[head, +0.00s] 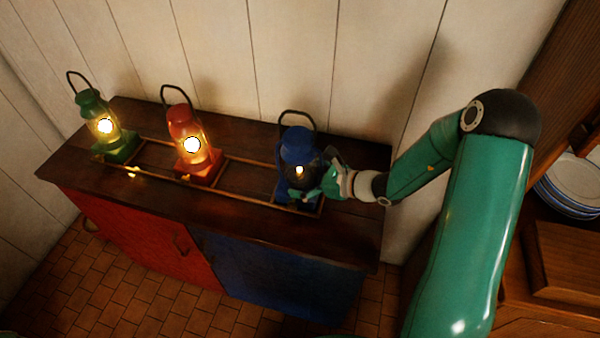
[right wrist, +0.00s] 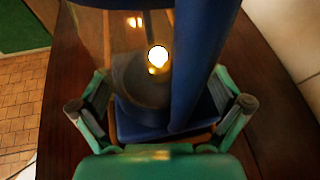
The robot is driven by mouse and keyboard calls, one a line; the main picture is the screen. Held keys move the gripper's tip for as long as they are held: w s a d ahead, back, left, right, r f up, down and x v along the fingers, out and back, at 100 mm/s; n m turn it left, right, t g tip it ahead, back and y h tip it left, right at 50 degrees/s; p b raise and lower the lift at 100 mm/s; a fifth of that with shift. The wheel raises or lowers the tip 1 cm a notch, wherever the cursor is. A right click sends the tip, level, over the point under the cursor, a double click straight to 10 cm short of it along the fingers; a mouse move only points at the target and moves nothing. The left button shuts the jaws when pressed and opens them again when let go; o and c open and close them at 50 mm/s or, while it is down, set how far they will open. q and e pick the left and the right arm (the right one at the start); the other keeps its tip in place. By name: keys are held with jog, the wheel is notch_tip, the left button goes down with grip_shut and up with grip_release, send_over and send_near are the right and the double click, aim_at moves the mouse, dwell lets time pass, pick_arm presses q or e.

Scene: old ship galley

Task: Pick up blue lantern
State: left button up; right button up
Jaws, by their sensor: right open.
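The blue lantern (head: 298,146) stands upright and lit at the right end of the row on the dark wooden cabinet top. My right gripper (head: 318,190) is at its lower right side. In the right wrist view, the gripper's open fingers (right wrist: 160,108) lie on either side of the blue lantern's base and frame (right wrist: 192,70). I cannot tell whether they touch it. My left gripper is not in view.
A red lantern (head: 186,140) and a green lantern (head: 92,112) stand lit to the left on the cabinet top (head: 240,182). A low wooden rail frames the lantern spots. A plank wall (head: 330,50) rises behind. Plates (head: 572,185) sit at far right.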

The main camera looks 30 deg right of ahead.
jog(key=shift+c, duration=0.3)
jog(key=c, duration=1.3)
jog(key=shift+r, duration=0.1)
jog(key=shift+c, duration=0.5)
jog(key=shift+r, duration=0.1)
notch_tip(320, 180, up, 20)
jog(key=p, duration=0.2)
send_over(304, 132)
